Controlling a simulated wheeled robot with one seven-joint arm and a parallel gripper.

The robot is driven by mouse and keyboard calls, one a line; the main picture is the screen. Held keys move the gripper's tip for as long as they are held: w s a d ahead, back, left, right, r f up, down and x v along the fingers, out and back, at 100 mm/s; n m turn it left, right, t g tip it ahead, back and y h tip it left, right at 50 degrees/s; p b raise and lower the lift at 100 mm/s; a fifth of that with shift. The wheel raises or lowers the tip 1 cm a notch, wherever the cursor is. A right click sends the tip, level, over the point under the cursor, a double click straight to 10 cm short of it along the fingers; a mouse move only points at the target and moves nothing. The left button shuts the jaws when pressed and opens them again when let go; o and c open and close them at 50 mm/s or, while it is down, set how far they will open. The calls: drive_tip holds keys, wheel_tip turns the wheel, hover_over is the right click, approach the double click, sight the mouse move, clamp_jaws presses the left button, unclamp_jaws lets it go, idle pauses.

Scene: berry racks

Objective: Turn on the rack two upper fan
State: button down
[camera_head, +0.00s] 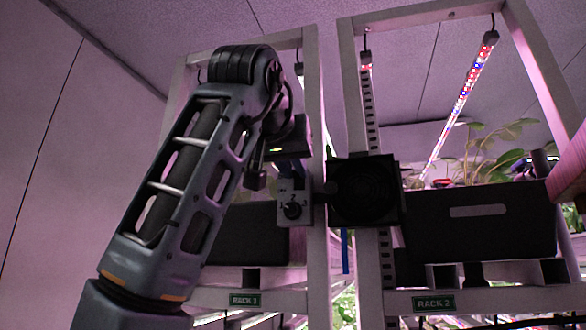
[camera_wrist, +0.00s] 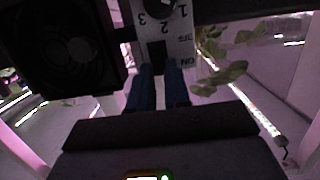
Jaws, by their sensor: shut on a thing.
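The rack two upper fan (camera_head: 365,190) is a black square box on the rack post, with its round grille also in the wrist view (camera_wrist: 70,62). Left of it in the head view is a grey control box (camera_head: 306,214) with a dark dial (camera_head: 292,210). In the wrist view the control box (camera_wrist: 186,50) appears upside down, with numbers around the dial (camera_wrist: 158,6) and OFF and ON marks beside a small dark switch (camera_wrist: 155,54). My gripper (camera_wrist: 159,72) has its blue fingers at this switch, shut on it; the contact is partly hidden.
A green RACK 2 sign (camera_head: 433,303) is on the lower beam. A black planter (camera_head: 480,228) with leafy plants stands right of the fan. A lit grow light (camera_head: 462,100) hangs above. Another dark planter (camera_head: 250,233) is left, partly behind my arm.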

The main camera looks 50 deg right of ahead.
drive_tip(key=shift+r, duration=0.1)
idle(0.4)
drive_tip(key=c, duration=1.1)
unclamp_jaws()
drive_tip(key=shift+b+v, duration=1)
drive_tip(key=shift+v, duration=2.85)
